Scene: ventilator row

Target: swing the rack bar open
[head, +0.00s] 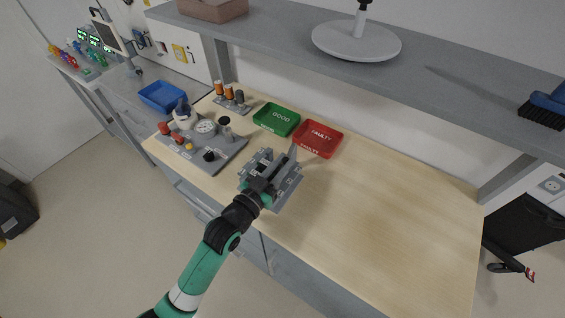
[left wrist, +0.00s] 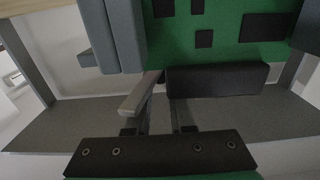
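The grey rack (head: 286,190) stands on the wooden bench near its front edge, partly hidden under my left gripper (head: 268,183). In the left wrist view, a green board with black chips (left wrist: 228,28) fills the top, beside grey upright rack walls (left wrist: 125,35). A light grey bar (left wrist: 138,97), which looks like the rack bar, slants close to the left one of my two fingers; I cannot tell if they touch. The fingers (left wrist: 160,125) look apart, with a gap between them and nothing clearly held. My right gripper is not in view.
A green GOOD tray (head: 277,119) and a red FAULTY tray (head: 318,139) lie behind the rack. A grey panel with a gauge and knobs (head: 205,145) is to its left. A shelf (head: 440,75) overhangs the back. The bench's right side (head: 400,215) is clear.

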